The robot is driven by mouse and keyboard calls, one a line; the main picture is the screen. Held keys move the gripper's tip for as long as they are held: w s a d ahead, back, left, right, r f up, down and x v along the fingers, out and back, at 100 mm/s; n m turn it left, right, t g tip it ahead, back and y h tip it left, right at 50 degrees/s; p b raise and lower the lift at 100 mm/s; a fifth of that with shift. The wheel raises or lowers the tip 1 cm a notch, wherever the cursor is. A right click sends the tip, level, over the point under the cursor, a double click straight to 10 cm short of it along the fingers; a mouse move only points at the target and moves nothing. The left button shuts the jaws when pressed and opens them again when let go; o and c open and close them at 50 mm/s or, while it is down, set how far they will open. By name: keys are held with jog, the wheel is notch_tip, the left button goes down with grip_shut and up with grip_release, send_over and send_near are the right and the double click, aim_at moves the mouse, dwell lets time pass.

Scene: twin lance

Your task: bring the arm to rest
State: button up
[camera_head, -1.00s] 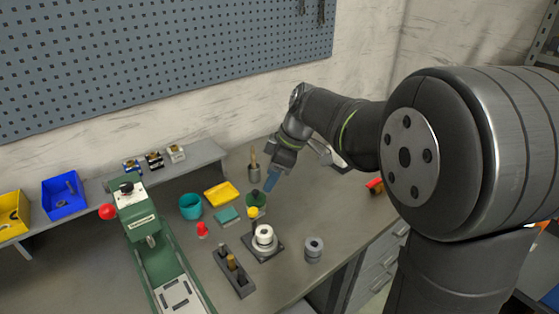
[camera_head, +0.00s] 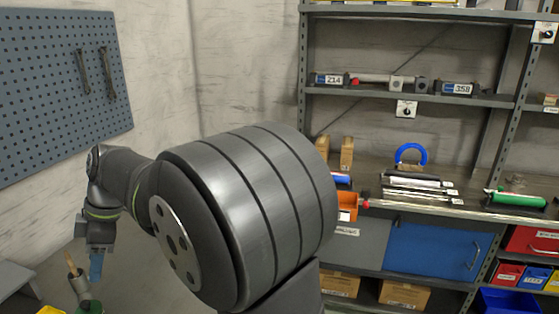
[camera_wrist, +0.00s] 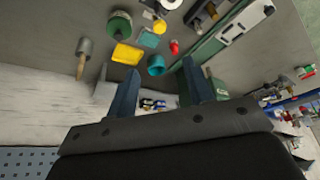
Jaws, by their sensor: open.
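My gripper (camera_wrist: 160,92) is open in the wrist view. Its two blue fingers stand apart with nothing between them that it holds. In the head view my gripper (camera_head: 96,268) hangs at the lower left, fingers down, with my arm reaching back across the picture. A yellow tray (camera_wrist: 127,54), a teal cup (camera_wrist: 156,66) and a green round object (camera_wrist: 119,24) lie on the bench beyond the fingers in the wrist view.
A shelf unit (camera_head: 420,98) stands on the right in the head view, with a blue cabinet door (camera_head: 428,248) below. A pegboard (camera_head: 60,90) hangs at the left. In the wrist view a green press (camera_wrist: 225,40) stands right of the teal cup.

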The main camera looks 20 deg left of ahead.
jog(key=shift+f, duration=0.15)
jog(key=x, duration=1.7)
jog(key=shift+s+a, duration=0.1)
jog(key=shift+a, duration=0.05)
